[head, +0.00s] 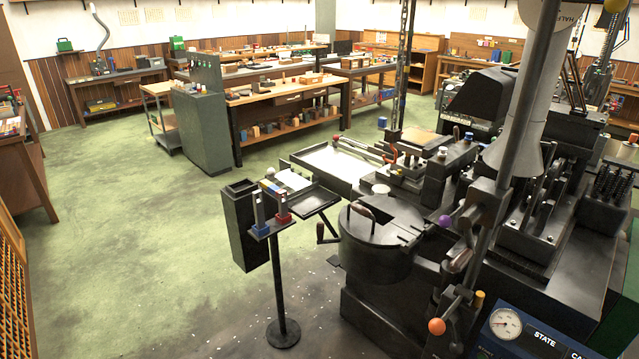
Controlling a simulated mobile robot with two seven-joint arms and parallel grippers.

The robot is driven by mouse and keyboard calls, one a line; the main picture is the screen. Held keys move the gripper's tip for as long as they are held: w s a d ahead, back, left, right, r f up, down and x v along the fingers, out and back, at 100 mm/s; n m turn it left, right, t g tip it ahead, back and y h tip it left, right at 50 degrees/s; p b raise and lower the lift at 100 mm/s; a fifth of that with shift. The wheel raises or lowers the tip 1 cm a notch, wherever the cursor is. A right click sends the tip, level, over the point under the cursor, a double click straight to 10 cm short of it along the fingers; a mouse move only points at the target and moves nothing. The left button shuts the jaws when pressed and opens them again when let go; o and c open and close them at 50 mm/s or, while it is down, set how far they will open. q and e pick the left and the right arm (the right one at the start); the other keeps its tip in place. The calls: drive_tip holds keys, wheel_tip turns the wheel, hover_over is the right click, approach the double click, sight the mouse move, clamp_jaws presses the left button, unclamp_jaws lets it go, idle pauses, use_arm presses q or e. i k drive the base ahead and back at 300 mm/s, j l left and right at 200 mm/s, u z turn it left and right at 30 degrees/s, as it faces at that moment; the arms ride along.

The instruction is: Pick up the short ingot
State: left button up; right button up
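Two upright grey bars that look like ingots stand on a small black pedestal stand (283,300). One bar (258,206) stands in a blue holder (261,230). The other bar (281,202) stands in a red holder (283,219), just to the right. They are small in the picture, and I cannot tell for sure which is the short ingot. Nothing is touching them. Neither of my grippers shows in the head view.
A tall black open bin (240,235) stands against the pedestal's left side. A black tray (308,200) with white sheets lies behind. The large casting machine (380,245) fills the right. Green floor (140,250) is clear on the left; a workbench (285,100) stands behind.

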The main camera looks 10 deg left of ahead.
sight(282, 205)
drive_tip(key=i+j+z, duration=0.15)
drive_tip(key=i+j, duration=0.4)
drive_tip(key=i+j+z, duration=0.15)
drive_tip(key=i+j, duration=0.3)
drive_tip(key=j, duration=0.2)
drive_tip(key=i+j, duration=0.1)
drive_tip(key=i, duration=0.25)
drive_tip(key=i+j+z, duration=0.1)
drive_tip(key=i, duration=0.35)
